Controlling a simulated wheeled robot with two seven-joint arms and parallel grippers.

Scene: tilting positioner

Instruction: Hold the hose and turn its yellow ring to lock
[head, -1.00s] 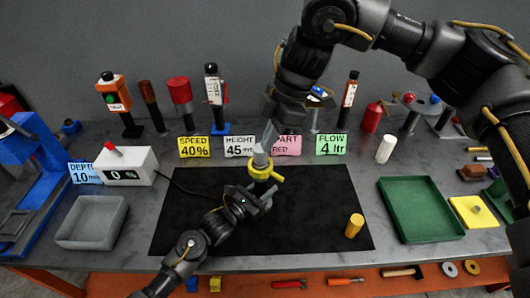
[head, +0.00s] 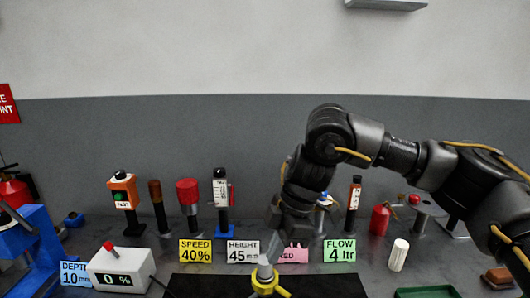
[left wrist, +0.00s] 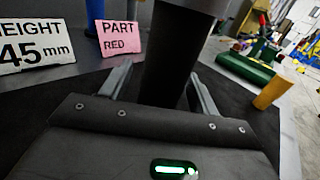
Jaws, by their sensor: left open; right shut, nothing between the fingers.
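The yellow ring (head: 270,287) sits at the bottom edge of the head view, with a grey fitting (head: 263,272) rising from its middle. My right gripper (head: 273,246) points down just above the fitting, shut and empty; I cannot tell whether its tips touch it. In the left wrist view my left gripper (left wrist: 162,90) is open, with one finger on each side of a thick dark upright cylinder (left wrist: 172,55), seemingly the hose. Contact with the fingers is not clear. The ring is not clearly visible in that view. My left gripper is outside the head view.
A black mat (head: 205,284) lies below. Behind it stand cards, such as the yellow speed card (head: 195,251) and the green flow card (head: 339,251), and several upright tools. A white cylinder (head: 398,255) and a green tray (head: 425,292) are at the right.

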